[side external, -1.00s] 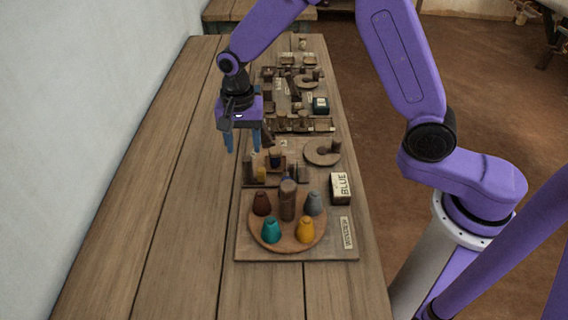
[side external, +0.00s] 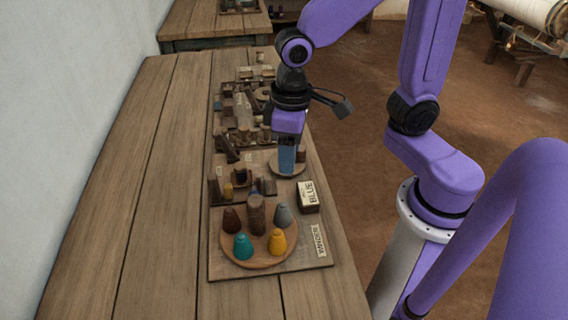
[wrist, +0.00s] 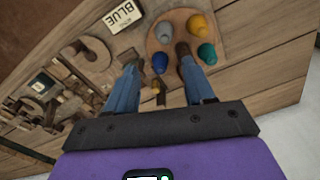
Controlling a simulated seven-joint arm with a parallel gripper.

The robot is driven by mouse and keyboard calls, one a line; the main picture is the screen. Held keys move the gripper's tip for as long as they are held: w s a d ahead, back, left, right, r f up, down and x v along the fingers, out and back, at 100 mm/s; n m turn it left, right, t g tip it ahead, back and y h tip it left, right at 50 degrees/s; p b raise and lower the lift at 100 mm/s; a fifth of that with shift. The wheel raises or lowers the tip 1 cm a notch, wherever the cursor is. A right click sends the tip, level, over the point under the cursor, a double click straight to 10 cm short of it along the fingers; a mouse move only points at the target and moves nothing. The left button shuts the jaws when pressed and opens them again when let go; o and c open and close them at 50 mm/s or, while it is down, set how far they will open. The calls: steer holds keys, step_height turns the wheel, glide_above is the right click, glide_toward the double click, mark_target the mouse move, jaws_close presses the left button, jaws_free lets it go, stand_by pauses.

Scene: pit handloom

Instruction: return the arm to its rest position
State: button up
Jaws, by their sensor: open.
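My gripper (side external: 287,160) hangs fingers-down over the right part of the boards on the table. Its two blue fingers overlap in the side view. In the wrist view my gripper (wrist: 159,66) has its fingers spread wide, with nothing held between them. Beyond the fingertips lie a dark blue cone (wrist: 160,63) and a round wooden tray (wrist: 172,25) with coloured cones.
The round tray (side external: 230,252) holds teal, yellow, grey and brown cones around a wooden post (side external: 256,215). A block marked BLUE (side external: 308,197) stands right of it. More small wooden parts crowd the boards behind. The table's left side (side external: 120,190) is clear.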

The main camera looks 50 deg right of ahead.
steer(key=s+d+r+n, duration=0.1)
steer(key=s+d+n, duration=0.6)
steer(key=s, duration=0.4)
steer(key=shift+s, duration=0.2)
